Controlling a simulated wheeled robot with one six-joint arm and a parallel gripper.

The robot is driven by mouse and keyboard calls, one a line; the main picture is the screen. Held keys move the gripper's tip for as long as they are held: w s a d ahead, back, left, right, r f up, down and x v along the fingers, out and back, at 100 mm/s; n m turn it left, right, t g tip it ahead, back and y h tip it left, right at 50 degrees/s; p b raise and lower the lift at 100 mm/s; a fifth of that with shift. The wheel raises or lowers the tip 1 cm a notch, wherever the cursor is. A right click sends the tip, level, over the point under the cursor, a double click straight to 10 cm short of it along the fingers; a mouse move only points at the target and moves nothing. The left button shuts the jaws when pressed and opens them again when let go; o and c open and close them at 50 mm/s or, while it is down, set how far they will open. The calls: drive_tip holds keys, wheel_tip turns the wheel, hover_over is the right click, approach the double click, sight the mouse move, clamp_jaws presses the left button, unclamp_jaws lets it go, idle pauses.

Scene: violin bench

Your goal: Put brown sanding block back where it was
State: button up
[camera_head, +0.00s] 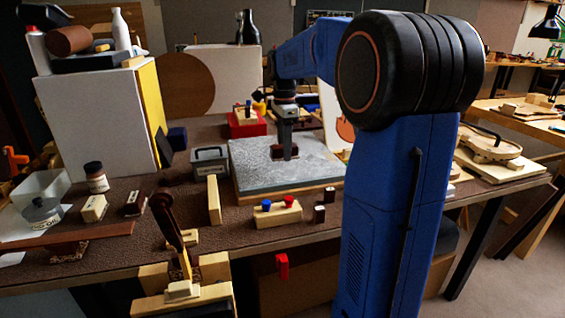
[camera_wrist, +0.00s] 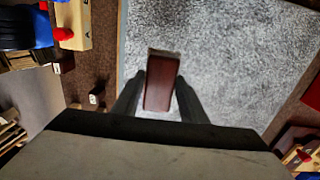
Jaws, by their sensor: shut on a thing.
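The brown sanding block (camera_head: 278,153) is a dark reddish-brown block at the grey speckled slab (camera_head: 255,180) in the head view. My gripper (camera_head: 284,146) points down there and is shut on the block. In the wrist view the block (camera_wrist: 162,85) lies between the two dark fingers of my gripper (camera_wrist: 161,80), with the grey slab around it. I cannot tell whether the block touches the slab or is held just above it.
A wooden holder (camera_head: 277,216) with blue and red knobs and small dark blocks (camera_head: 320,214) stand in front of the slab. A grey tub (camera_head: 209,160) is left of it, a red box (camera_head: 247,125) behind. Another dark brown block (camera_head: 135,204) lies further left.

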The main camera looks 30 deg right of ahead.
sight(285, 170)
drive_tip(key=shift+f, duration=2.3)
drive_tip(key=shift+f, duration=0.2)
drive_tip(key=o, duration=1.2)
drive_tip(key=shift+s, duration=0.1)
drive_tip(key=shift+r, duration=0.45)
wheel_tip(285, 170, up, 12)
drive_tip(key=shift+f, duration=0.25)
